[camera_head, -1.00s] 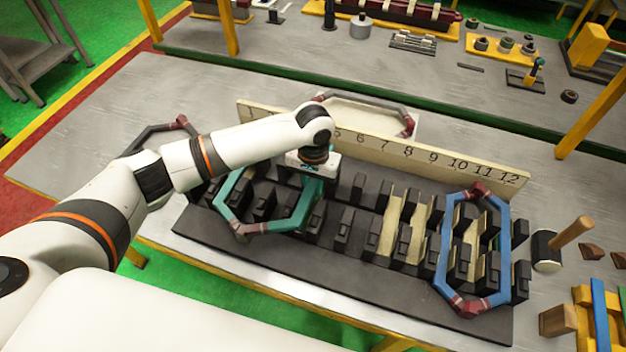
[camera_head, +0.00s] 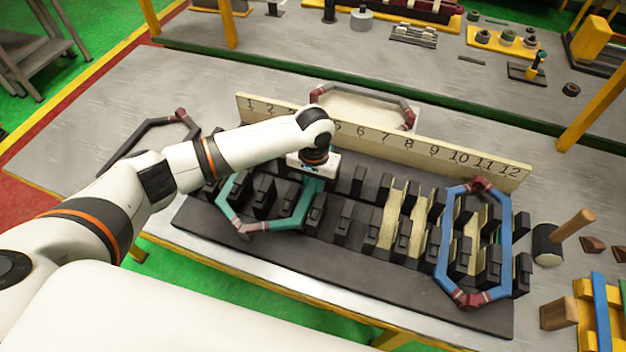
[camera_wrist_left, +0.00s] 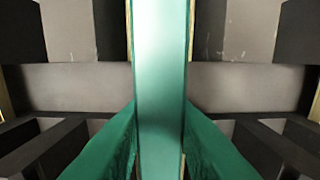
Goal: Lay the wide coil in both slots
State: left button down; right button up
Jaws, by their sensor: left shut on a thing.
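The teal coil (camera_head: 296,220) with dark red bands lies over the left part of the black slotted base (camera_head: 230,234); it looks wider than the blue coil. My left gripper (camera_head: 312,180) is shut on its right-hand side bar, which runs between the teal fingers in the left wrist view (camera_wrist_left: 160,100). That bar is over a gap between black blocks. The left side bar (camera_head: 227,188) lies among the blocks farther left. I cannot tell how deep either bar sits. My forearm hides part of the coil's far end. My right gripper is out of view.
The blue coil (camera_head: 446,240) lies on the right of the base, near cream slot liners (camera_head: 388,222). A numbered board (camera_head: 480,165) stands behind the base. Grey coils lie at left (camera_head: 128,146) and behind the board (camera_head: 350,90). A mallet (camera_head: 548,243) stands at right.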

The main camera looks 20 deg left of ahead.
pick_arm(q)
jog(key=shift+s+f, duration=0.2)
jog(key=shift+f, duration=0.1)
dwell(0.5)
jog(key=c, duration=1.1)
grip_release()
jog(key=shift+c, duration=0.2)
jog(key=shift+w, duration=0.15)
jog(key=shift+r, duration=0.25)
jog(key=shift+r+p, duration=0.7)
jog(key=shift+p, duration=0.45)
